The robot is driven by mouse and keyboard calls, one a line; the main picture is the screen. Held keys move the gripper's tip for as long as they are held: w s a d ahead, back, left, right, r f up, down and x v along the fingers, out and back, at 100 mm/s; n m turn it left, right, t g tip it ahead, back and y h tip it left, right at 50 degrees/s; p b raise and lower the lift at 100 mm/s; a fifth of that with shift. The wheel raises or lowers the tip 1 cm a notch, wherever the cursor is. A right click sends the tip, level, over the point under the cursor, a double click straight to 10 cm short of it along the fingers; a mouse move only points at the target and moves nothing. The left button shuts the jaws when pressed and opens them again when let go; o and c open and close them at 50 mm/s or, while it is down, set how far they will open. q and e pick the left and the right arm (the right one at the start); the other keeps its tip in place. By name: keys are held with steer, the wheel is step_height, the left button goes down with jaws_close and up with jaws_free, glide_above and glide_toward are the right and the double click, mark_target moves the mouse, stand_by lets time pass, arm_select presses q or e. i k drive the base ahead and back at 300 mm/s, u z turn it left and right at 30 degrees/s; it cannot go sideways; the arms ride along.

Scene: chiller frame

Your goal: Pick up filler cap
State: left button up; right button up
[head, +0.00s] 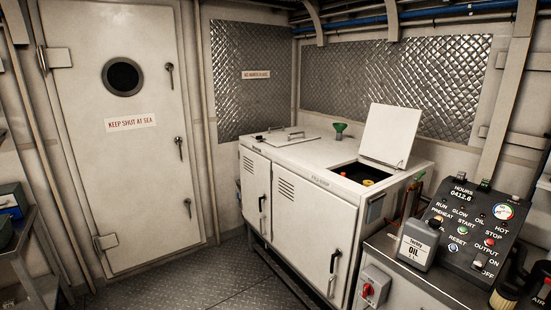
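A white cabinet (310,215) stands in the middle with a hatch in its top, and the hatch's white lid (391,135) is raised. Inside the dark opening are a small yellow round part (368,182) and a small orange-red part (343,174). Either may be the filler cap; they are too small to tell. Neither of my grippers is in view.
A green funnel (340,130) stands on the cabinet top. A grey oil container (417,243) stands at the right, beside a black control panel (470,235). A closed white door (125,150) is at the left. The patterned floor (225,278) before it is clear.

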mark_target(367, 184)
steer(key=u, duration=0.05)
steer(key=k, duration=0.55)
steer(key=z, duration=0.45)
steer(key=i, duration=1.05)
steer(key=z, duration=0.8)
